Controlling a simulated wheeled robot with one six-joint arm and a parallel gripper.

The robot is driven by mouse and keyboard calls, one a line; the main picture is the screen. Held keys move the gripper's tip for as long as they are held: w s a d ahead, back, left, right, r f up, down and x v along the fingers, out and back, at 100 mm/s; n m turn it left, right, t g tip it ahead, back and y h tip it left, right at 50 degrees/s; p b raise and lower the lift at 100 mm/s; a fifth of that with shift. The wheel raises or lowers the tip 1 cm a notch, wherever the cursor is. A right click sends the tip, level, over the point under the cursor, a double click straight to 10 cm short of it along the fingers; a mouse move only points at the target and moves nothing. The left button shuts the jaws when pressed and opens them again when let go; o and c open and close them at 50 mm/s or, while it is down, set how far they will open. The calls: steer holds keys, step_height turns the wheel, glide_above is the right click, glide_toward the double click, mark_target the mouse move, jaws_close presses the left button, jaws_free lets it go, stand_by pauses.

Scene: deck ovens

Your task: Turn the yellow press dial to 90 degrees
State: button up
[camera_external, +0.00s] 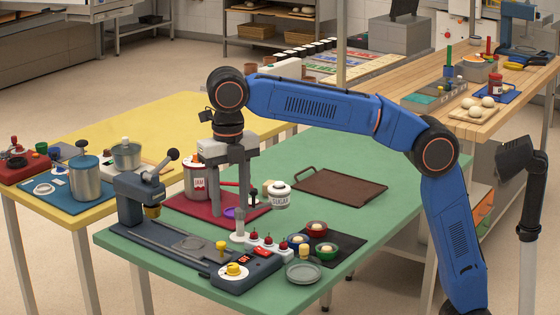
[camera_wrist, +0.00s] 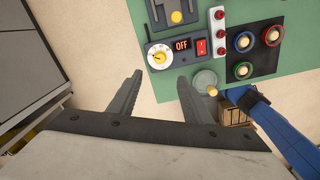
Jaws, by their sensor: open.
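The yellow press dial (camera_external: 233,270) sits on a round white scale at the front end of the grey press base (camera_external: 170,242). In the wrist view the dial (camera_wrist: 159,56) lies just beyond the gap between my fingertips. Its exact angle is too small to read. My gripper (camera_external: 236,208) points down, open and empty, apart from the dial and above the green table. Its two fingers also show in the wrist view (camera_wrist: 160,78). A display (camera_wrist: 182,45) beside the dial reads OFF, with a red switch (camera_wrist: 201,47) next to it.
The press head and lever (camera_external: 140,190) rise at the left end of the base. A row of red-topped parts (camera_external: 262,243), a grey dish (camera_external: 303,273) and small bowls (camera_external: 326,250) are close by.

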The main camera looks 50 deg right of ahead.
mark_target(233, 265)
step_height(233, 265, down, 15)
steer(key=shift+f, duration=0.15)
stand_by(0.4)
steer(key=c, duration=1.1)
